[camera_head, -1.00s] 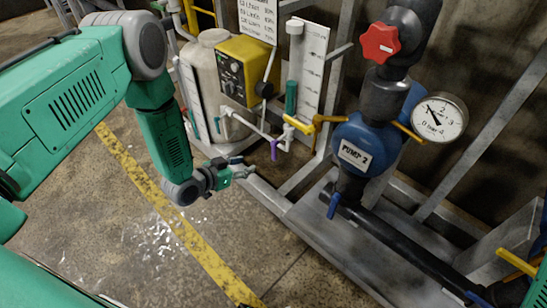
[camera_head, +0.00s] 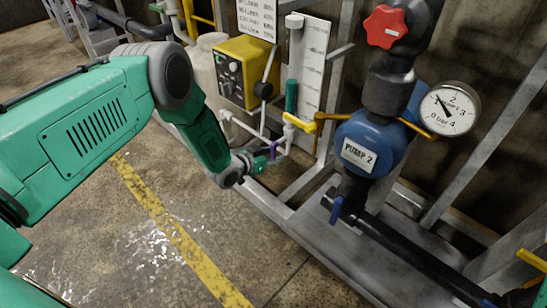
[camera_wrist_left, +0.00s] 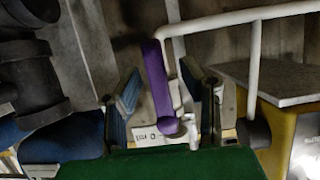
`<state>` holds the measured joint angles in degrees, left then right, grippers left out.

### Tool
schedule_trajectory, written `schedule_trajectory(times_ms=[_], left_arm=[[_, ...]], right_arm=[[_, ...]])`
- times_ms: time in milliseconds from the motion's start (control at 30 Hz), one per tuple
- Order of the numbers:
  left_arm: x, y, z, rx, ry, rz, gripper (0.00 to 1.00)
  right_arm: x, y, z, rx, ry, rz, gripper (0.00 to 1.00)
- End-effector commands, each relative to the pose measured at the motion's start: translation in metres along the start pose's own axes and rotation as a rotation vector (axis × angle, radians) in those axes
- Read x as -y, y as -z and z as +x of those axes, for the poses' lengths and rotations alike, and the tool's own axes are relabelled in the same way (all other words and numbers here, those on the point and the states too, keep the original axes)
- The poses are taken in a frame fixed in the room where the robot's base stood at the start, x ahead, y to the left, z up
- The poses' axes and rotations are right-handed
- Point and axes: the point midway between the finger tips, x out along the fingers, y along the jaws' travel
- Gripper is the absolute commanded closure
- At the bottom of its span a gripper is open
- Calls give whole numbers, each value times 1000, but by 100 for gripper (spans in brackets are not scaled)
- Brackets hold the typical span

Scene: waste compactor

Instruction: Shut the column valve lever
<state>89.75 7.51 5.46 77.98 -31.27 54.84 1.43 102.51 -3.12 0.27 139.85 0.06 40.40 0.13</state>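A purple lever (camera_head: 273,150) sits on the white pipework below the clear column (camera_head: 294,60) with green liquid. In the left wrist view the purple lever (camera_wrist_left: 158,80) hangs down, with its rounded end low between my fingers. My left gripper (camera_head: 262,160) is at the lever in the head view. In the left wrist view my left gripper (camera_wrist_left: 164,105) is open, with one blue-padded finger on each side of the lever. A gap shows on both sides; depth contact cannot be told. My right gripper is not in view.
White pipes (camera_wrist_left: 255,70) run right beside the lever. A yellow-handled valve (camera_head: 302,125), the blue pump (camera_head: 362,148) and the metal frame (camera_head: 300,215) stand close to the right. A yellow control box (camera_head: 246,70) and white tank (camera_head: 207,60) are behind. Floor in front is clear.

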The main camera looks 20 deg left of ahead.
Motion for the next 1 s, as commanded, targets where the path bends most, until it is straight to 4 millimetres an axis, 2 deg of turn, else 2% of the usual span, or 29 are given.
schedule_trajectory(times_ms=[233, 267, 333, 367, 733, 1000], left_arm=[[0, 0, 1, 1, 0, 0, 65], [0, 0, 1, 1, 0, 0, 72], [0, 0, 1, 1, 0, 0, 96], [0, 0, 1, 1, 0, 0, 100], [0, 0, 0, 2, 8, 25, 100], [5, 0, 0, 3, 61, 158, 100]], right_arm=[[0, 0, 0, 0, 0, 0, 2], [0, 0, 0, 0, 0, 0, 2], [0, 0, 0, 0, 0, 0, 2], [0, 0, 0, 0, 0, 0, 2], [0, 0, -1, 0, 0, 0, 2], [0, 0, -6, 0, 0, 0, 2]])
